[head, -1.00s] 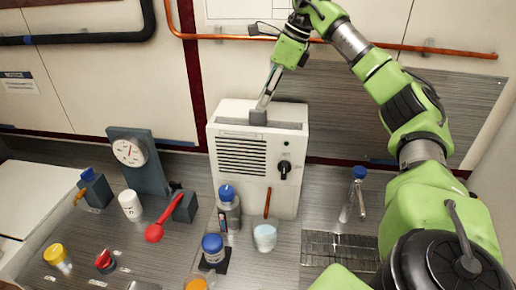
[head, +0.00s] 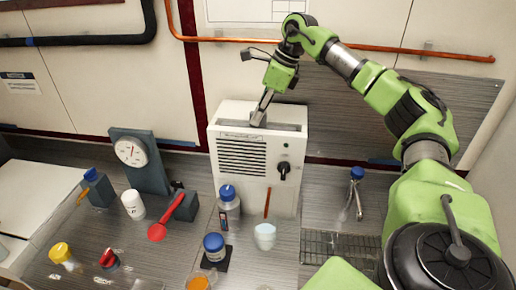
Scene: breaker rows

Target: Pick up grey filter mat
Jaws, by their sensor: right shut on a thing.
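The grey filter mat (head: 258,121) shows as a small grey piece at the top of the white cabinet (head: 230,184), at the long grey slot there. How much of it sits inside the slot is hidden. My right gripper (head: 260,113) reaches down from above, its narrow fingers shut on the grey piece. My left gripper is not in view.
The cabinet front has a vent grille (head: 242,157) and a black knob (head: 284,168). Blue-capped bottles (head: 228,208), a beaker (head: 264,236) and a wire rack (head: 340,247) stand before or beside it. A copper pipe (head: 400,47) runs along the wall behind.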

